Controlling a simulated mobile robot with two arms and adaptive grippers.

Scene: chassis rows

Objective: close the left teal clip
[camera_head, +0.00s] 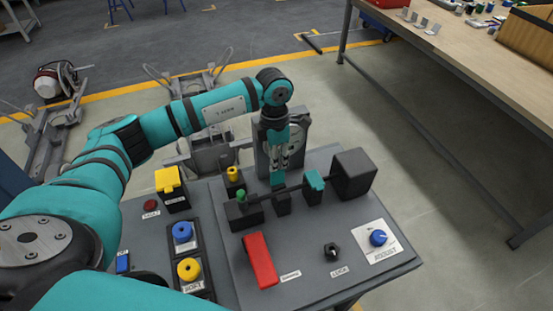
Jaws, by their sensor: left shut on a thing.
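The left teal clip (277,179) sits on a small dark block on the bar of the panel's fixture. My left gripper (279,166) points down from above with its fingertips at the top of this clip, and it is shut on it. The fingers partly hide the clip, so I cannot tell how far it is folded over. The right teal clip (315,180) sits on another dark block just to the right, clear of the gripper. My right gripper is not in view.
A large dark block (353,174) stands at the bar's right end. A green knob (241,194) and a yellow knob (232,174) are to the left. A red lever (261,260), a black switch (331,251) and a blue dial (378,238) are in front.

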